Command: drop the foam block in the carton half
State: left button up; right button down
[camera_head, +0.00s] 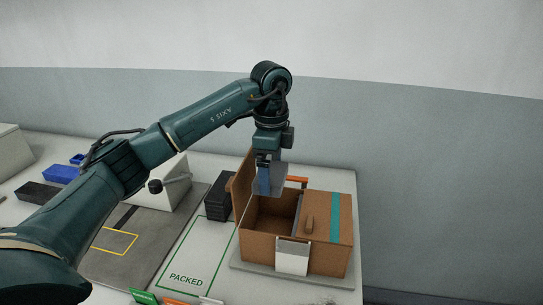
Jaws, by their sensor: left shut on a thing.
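The brown carton (263,250) stands at the right of the table. Its left half is open, with a flap raised on the left. Its right half is covered by a flap with a teal strip. My left gripper (269,172) points down over the open half. It is shut on a grey-blue block, the foam block (279,180), whose lower part is at about the height of the carton's rim. I cannot tell whether it touches the carton. The floor of the open half is mostly hidden. My right gripper is out of view.
A stack of dark trays (218,200) stands left of the carton. A green outline marked PACKED (187,279) lies on the table. A white label (293,258) is on the carton's front. Blue bins (62,174) are at the far left. A wall stands behind.

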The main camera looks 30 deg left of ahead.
pick_arm(q)
jog(key=shift+w+a+f, duration=0.1)
jog(key=shift+w+f, duration=0.2)
jog(key=shift+f, duration=0.05)
jog(key=shift+w+a+f, duration=0.1)
jog(key=shift+w+f, duration=0.05)
jog(key=shift+s+f+b, duration=0.2)
jog(key=shift+f+b, duration=0.3)
jog(key=shift+b, duration=0.1)
notch_tip(320, 180, down, 2)
jog(key=shift+f+b, duration=0.25)
jog(key=shift+b, duration=0.65)
jog(key=shift+f+b, duration=0.6)
jog(key=shift+f, duration=0.2)
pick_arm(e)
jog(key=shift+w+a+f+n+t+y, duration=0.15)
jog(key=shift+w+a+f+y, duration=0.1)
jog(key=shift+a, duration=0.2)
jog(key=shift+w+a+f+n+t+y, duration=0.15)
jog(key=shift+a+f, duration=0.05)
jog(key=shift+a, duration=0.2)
pick_arm(q)
jog(key=o, duration=0.7)
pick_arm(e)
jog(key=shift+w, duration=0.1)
